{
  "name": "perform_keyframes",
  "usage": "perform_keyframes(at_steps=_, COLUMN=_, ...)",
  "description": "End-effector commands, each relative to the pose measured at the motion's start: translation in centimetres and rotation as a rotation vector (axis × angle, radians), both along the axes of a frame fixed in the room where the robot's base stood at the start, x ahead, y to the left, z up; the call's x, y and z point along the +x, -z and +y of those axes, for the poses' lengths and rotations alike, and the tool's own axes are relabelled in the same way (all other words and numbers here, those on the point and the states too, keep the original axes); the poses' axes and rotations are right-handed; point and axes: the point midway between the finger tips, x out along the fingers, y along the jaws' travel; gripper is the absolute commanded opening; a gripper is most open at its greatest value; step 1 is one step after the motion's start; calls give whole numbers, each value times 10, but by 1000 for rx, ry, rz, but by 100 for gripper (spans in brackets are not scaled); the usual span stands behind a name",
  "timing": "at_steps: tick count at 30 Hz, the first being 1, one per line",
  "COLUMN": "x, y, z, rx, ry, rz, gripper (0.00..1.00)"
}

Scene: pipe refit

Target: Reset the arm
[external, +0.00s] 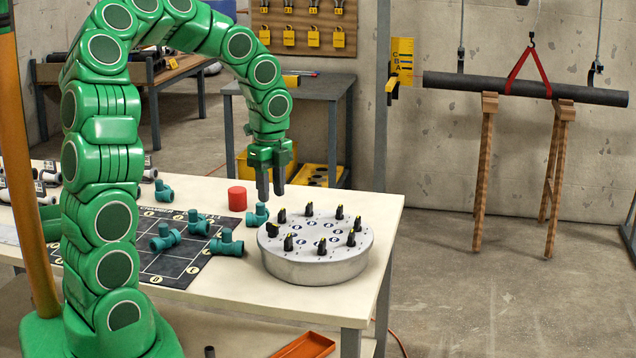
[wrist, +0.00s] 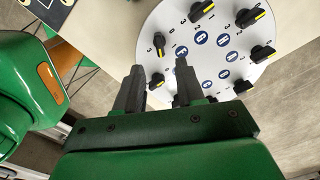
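My green arm curves up from the left, bends over the table and hangs down at the centre of the external view. My gripper (external: 270,190) points down above the table, beside the back left rim of a round grey dial plate (external: 320,268). In the wrist view, the two dark fingers of my gripper (wrist: 158,85) stand apart with nothing between them. The plate's white top (wrist: 170,22) lies beyond them, with several black knobs with yellow marks. My fingers hide part of the plate in that view.
On the white table (external: 375,215) stand a red cylinder (external: 237,198), several teal pipe fittings (external: 227,243) and a dark lettered mat (external: 180,270). A grey side table (external: 300,87) stands behind. An orange tray (external: 305,345) lies below the front edge.

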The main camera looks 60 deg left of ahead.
Motion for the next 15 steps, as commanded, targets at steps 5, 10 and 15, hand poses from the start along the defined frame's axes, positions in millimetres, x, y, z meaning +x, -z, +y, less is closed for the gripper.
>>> perform_keyframes(at_steps=5, x=24, y=-14, z=-25, rx=12, ry=-5, rz=-62, gripper=38)
perform_keyframes(at_steps=10, x=75, y=-48, z=-90, rx=19, ry=-26, rz=-220, gripper=38)
perform_keyframes(at_steps=15, x=118, y=-90, z=-167, rx=-10, ry=-57, rz=-398, gripper=38)
